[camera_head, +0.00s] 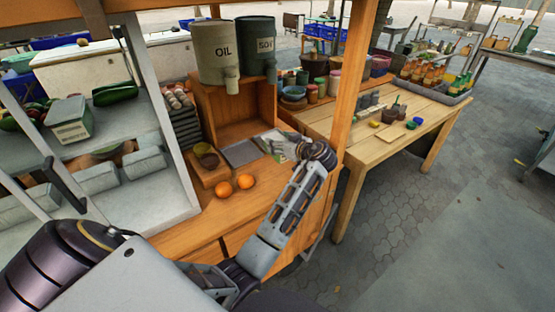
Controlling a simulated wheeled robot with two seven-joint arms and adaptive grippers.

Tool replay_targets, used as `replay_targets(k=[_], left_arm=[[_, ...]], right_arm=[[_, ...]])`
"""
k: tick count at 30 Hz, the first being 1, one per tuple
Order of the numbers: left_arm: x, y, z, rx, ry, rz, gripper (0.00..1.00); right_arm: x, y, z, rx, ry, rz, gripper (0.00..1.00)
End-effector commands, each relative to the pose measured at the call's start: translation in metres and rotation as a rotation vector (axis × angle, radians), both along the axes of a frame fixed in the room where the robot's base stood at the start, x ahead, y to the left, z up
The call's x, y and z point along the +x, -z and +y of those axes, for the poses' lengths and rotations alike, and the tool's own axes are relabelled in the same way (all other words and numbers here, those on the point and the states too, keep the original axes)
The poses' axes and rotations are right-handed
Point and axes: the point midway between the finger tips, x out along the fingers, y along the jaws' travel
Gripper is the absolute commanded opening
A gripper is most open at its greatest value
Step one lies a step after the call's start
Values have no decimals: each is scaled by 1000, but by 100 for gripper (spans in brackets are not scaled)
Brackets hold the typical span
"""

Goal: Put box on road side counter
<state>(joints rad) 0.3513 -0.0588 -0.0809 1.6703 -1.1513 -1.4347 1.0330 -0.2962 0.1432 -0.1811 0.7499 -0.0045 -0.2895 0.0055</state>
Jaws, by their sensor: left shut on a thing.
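My left arm comes in from the lower left and reaches up over the orange wooden counter (215,222). My left gripper (295,149) is at the counter's right end, small and partly hidden by its wrist. It is shut on a pale and green item (274,144), whose shape is hard to make out; I cannot tell if it touches the counter. My right gripper is not in view.
Two oranges (234,185) lie on the counter near a bowl (206,155). OIL (215,50) and SOY (256,45) dispensers stand on a wooden stand. A wooden post (352,80) rises close to my wrist. A table (345,128) with jars and bowls stands beyond; paving is clear at right.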

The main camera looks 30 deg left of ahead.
Motion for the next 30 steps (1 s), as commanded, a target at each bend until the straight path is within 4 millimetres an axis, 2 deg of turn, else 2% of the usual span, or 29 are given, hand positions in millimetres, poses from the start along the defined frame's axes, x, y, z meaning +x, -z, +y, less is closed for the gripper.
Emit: replay_targets(k=[6, 20, 30], left_arm=[[0, 24, 0, 0, 0, 0, 27], [0, 30, 0, 1, 0, -1, 27], [0, 61, 0, 1, 0, 0, 27]], right_arm=[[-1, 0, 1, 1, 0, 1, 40], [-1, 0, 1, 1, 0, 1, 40], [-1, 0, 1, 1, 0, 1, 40]])
